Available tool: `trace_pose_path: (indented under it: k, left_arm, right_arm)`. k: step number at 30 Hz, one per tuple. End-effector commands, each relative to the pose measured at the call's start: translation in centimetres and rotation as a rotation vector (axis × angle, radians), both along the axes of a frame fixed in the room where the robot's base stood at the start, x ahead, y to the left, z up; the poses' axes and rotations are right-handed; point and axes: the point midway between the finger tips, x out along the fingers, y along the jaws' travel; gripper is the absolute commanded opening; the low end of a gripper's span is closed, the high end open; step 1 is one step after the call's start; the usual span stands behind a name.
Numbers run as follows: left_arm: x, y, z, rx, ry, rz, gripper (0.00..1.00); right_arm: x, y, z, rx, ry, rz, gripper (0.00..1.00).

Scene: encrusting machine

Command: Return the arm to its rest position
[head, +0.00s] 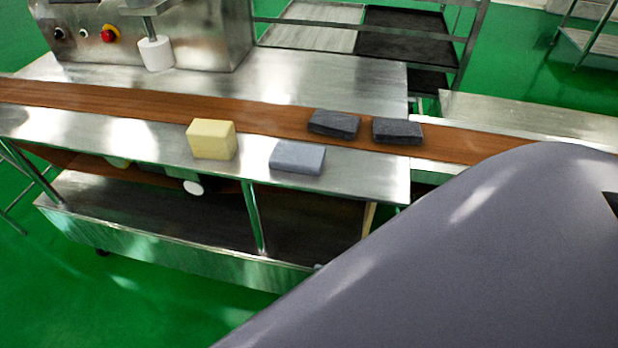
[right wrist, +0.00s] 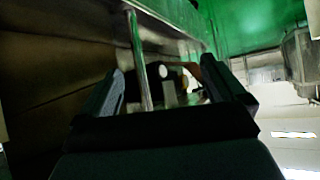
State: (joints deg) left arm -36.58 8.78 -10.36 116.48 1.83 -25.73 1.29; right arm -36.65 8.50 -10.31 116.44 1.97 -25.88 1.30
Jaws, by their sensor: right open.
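My right arm (head: 480,250) fills the lower right of the head view as a large grey link, crossing in front of the floor and the right end of the table. Its gripper is outside the head view. In the right wrist view my right gripper (right wrist: 163,70) is open, with two dark fingers apart and nothing held between them. A metal post (right wrist: 139,60) shows beyond the fingers. My left arm and gripper are not in view.
A steel table (head: 355,185) carries a yellow block (head: 210,139) and a grey-blue block (head: 297,157). Two dark blocks (head: 333,124) (head: 398,131) lie on the brown belt (head: 262,121). The machine (head: 200,35) stands behind. A rack (head: 465,45) is at the back.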

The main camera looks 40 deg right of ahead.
Motion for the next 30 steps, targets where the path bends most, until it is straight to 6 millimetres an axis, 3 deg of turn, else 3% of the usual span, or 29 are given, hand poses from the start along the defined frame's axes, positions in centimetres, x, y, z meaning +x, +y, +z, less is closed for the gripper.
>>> trace_pose_path:
  k: [8,19,30]
  left_arm:
    - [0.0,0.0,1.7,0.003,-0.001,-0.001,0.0]
    - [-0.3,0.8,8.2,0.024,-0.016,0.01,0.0]
    - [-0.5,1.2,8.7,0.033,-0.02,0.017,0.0]
  right_arm:
    - [0.0,-0.1,1.6,-0.006,-0.003,0.001,0.97]
    - [-0.4,-0.9,8.2,-0.031,-0.017,-0.005,0.97]
    - [-0.4,-1.2,8.9,-0.037,-0.026,-0.008,0.97]
